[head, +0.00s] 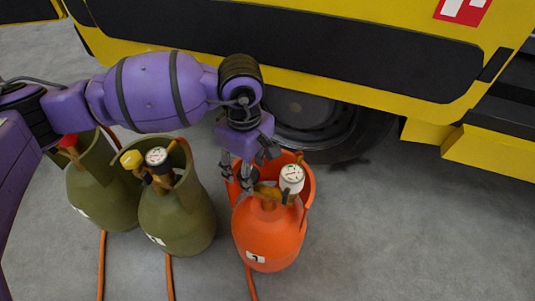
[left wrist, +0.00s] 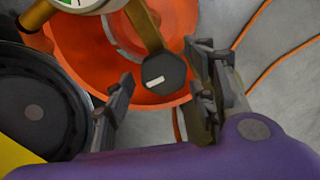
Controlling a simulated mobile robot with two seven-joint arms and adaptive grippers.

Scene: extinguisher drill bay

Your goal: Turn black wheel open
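The black wheel (left wrist: 168,74) is a small dark faceted knob with a white mark, on the end of a brass stem of the orange cylinder (head: 268,233). In the left wrist view it lies beyond and between the spread fingertips of my left gripper (left wrist: 160,72), with visible gaps on both sides. In the head view my left gripper (head: 238,178) points down over the left side of the orange cylinder's top. Its fingers largely hide the knob there. The left gripper is open and empty. My right gripper is not in view.
A white gauge (head: 292,176) stands on the orange cylinder's right side, inside its collar. Two olive cylinders, one with a yellow knob (head: 131,159) and one with a red knob (head: 68,141), stand left. A yellow vehicle (head: 330,85) and its tyre (head: 350,135) are close behind. Floor at right is clear.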

